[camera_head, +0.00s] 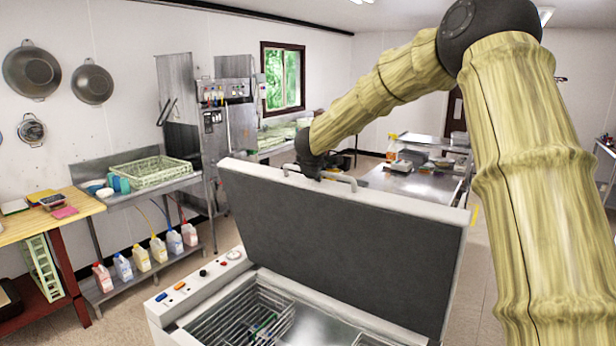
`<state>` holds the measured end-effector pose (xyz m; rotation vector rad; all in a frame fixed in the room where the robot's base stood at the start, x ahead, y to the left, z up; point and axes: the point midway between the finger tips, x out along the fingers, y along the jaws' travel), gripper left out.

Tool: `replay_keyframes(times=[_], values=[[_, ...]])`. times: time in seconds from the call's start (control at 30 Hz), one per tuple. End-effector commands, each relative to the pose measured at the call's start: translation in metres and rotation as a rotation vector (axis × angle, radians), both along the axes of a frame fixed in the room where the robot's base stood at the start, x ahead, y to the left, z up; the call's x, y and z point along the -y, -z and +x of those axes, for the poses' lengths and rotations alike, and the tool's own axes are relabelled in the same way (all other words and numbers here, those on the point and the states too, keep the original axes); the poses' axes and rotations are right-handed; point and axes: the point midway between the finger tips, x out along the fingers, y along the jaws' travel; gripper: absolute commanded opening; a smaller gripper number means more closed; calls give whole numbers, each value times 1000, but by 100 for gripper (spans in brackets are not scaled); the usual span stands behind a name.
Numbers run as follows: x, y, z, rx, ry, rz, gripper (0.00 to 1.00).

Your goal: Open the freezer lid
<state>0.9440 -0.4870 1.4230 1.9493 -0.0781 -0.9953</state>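The freezer lid (345,240) stands raised and steeply tilted at the far side of the chest freezer (205,284), its dark grey inner face towards me. The freezer's inside is exposed, with a wire basket (240,318) holding a few small coloured items. A handle (338,180) shows at the lid's upper edge. My gripper (314,170) is at that upper edge, by the left end of the handle. Its fingers are mostly hidden by the lid, so I cannot tell whether they touch or grip the handle.
On the left are a wooden table (50,215) and a steel counter with a green dish rack (150,172). Several jugs (141,258) stand on the low shelf beneath. A steel table (415,183) stands behind the lid. Floor shows between the counter and the freezer.

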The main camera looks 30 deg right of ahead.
Motion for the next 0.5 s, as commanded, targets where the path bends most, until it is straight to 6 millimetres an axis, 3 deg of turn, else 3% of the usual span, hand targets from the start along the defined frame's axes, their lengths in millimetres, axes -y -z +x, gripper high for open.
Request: replay_keyframes(times=[0.47,0.5], values=[[3,-1,-1,-3,1,4,0],[2,-1,0,-3,1,4,22]])
